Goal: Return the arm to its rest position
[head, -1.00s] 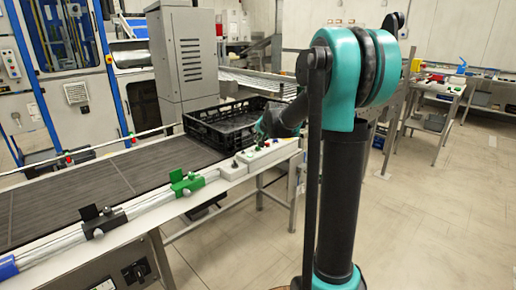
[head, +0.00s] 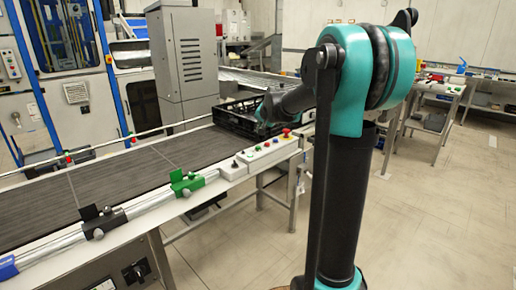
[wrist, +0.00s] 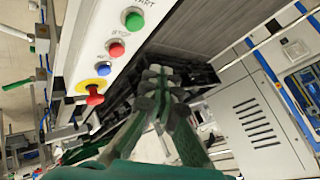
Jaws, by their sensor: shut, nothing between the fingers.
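My arm stands at the right of the head view, its forearm stretched left over the conveyor's near side. My gripper is small and partly hidden there. In the wrist view my gripper (wrist: 160,82) is shut and empty, its dark green fingers together at the tips. Beyond it lie the belt and part of the black crate. The control panel (head: 262,156) sits below the gripper in the head view; the wrist view shows its green START button (wrist: 134,20), red button (wrist: 116,49), blue button (wrist: 103,70) and red-on-yellow emergency stop (wrist: 94,94).
The black crate (head: 225,117) sits at the belt's far end, partly behind my forearm. The conveyor belt (head: 110,185) in front of it is empty. A grey cabinet (head: 184,65) stands behind the belt. The floor (head: 440,220) at right is open, with workbenches farther back.

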